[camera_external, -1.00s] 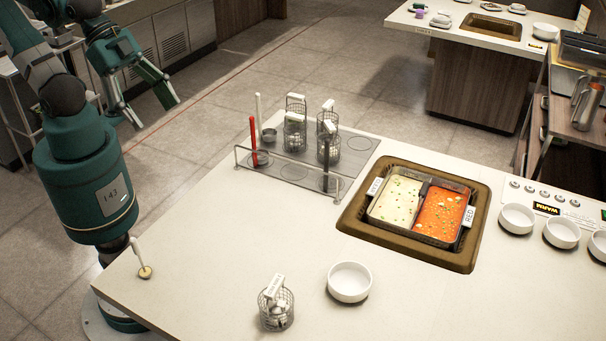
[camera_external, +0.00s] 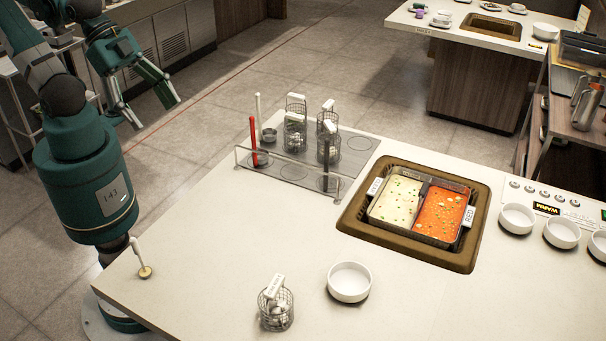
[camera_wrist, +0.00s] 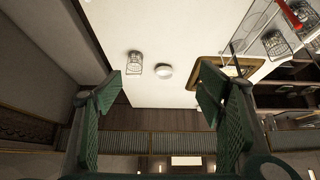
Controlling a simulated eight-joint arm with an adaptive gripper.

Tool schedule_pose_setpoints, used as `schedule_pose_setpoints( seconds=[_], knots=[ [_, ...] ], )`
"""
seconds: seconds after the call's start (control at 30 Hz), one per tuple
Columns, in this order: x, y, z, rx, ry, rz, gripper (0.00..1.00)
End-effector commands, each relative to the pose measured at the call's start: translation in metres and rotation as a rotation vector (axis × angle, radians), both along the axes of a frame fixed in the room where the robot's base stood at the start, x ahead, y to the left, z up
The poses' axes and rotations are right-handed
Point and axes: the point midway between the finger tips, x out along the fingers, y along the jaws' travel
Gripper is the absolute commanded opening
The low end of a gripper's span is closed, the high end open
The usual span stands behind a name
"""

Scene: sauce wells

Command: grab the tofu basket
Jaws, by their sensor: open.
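My gripper (camera_external: 156,112) hangs over the floor left of the counter, open and empty. Its two green fingers stand wide apart in the wrist view (camera_wrist: 162,98). A wire basket (camera_external: 277,311) with a white label tag stands alone at the counter's front; it also shows in the wrist view (camera_wrist: 134,64), beyond the fingertips. More wire baskets with white handles stand on the grey rack plate, one at its left (camera_external: 294,137) and others close by (camera_external: 329,148). I cannot read the labels, so I cannot tell which is the tofu basket. My gripper is well apart from all of them.
A white bowl (camera_external: 349,282) sits right of the lone basket. A sunken two-part pot (camera_external: 385,236) holds white and red broth. A low rail (camera_external: 290,176) edges the rack plate, where a red handle (camera_external: 253,142) stands. The counter's left front is mostly clear.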

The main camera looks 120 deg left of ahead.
Motion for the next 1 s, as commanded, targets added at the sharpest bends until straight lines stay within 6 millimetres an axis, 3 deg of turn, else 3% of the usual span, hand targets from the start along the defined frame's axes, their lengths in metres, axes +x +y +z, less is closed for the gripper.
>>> schedule_pose_setpoints(
  seconds=[0.47,1.0],
  knots=[
    [0.014,-0.003,0.001,0.01,0.015,-0.032,0.67],
    [0.082,-0.018,-0.003,0.048,0.078,-0.183,0.67]
  ],
)
